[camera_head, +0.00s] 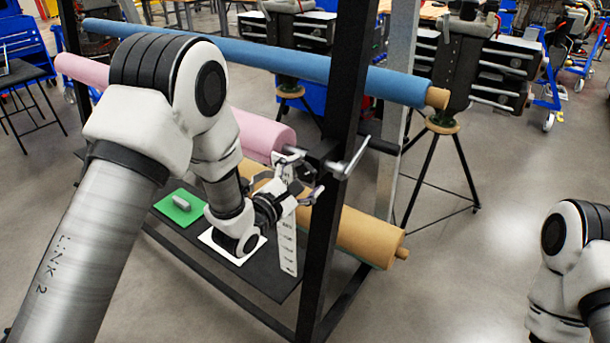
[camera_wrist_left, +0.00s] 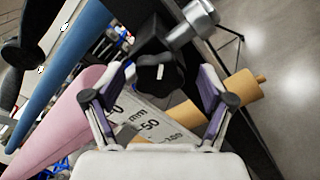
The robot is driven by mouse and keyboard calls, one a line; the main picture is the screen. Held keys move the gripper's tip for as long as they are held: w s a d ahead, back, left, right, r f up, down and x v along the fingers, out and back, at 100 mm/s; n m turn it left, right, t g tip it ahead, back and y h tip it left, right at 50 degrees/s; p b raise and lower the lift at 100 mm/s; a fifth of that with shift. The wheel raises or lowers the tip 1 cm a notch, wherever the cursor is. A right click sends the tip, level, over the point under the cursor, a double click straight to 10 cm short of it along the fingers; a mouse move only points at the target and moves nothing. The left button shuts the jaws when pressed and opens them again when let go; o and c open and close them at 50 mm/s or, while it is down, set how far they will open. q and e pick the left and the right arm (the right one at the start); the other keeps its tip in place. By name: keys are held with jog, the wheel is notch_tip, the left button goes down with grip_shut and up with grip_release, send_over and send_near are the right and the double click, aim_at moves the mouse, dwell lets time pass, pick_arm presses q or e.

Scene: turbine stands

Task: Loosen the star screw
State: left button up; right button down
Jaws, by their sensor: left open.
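The star screw (camera_wrist_left: 150,82), a black lobed knob with a short white mark, shows in the left wrist view. My left gripper (camera_wrist_left: 161,78) is open, with a finger on either side of the knob; I cannot tell whether they touch it. In the head view my left gripper (camera_head: 309,174) is beside the dark upright post, and the knob cannot be made out there. A white scale strip (camera_head: 287,240) with black marks hangs below the gripper; its numbers show in the wrist view (camera_wrist_left: 146,122). My right gripper is out of view.
A silver clamp lever (camera_head: 350,158) sticks out right of the black post (camera_head: 345,100). Blue (camera_head: 330,70), pink (camera_head: 262,135) and tan (camera_head: 365,238) rolls lie across the rack. A green mat (camera_head: 172,210) lies on the low black shelf.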

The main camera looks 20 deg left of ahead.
aim_at(302, 174)
pick_arm(q)
jog(key=shift+v, duration=0.85)
jog(key=v, duration=0.3)
jog(key=shift+w+a+f, duration=0.1)
jog(key=shift+w+a, duration=0.05)
jog(key=shift+a, duration=0.15)
jog(key=shift+s, duration=0.25)
jog(key=shift+d, duration=0.1)
